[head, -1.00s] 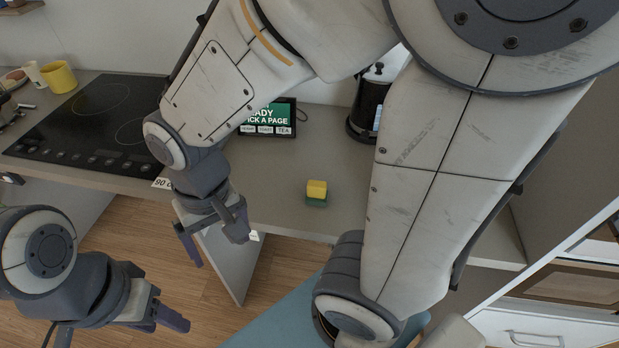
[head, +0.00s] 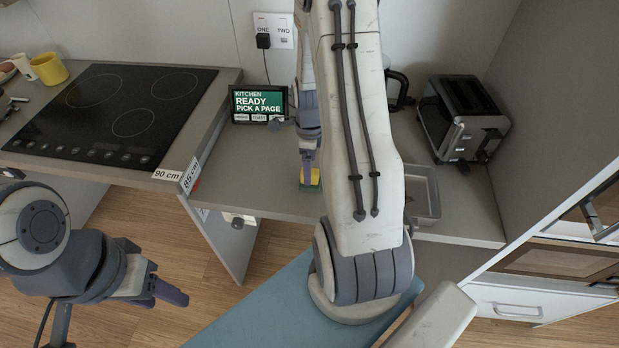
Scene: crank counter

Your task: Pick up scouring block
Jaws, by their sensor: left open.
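The scouring block (head: 314,180), yellow above green, sits on the counter near its front edge. My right gripper (head: 307,170) is down at the block, with a finger in front of its left part. The forearm hides most of this gripper, and I cannot tell whether its fingers are touching the block or how far apart they are. My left gripper (head: 162,292) is open and empty at the lower left, over the floor and away from the counter.
A black cooktop (head: 115,110) fills the left counter, with a yellow mug (head: 50,69) behind. A small screen (head: 258,104) stands behind the block to the left. A clear tray (head: 424,192), a toaster (head: 464,112) and a partly hidden dark-handled vessel (head: 398,88) are to the right.

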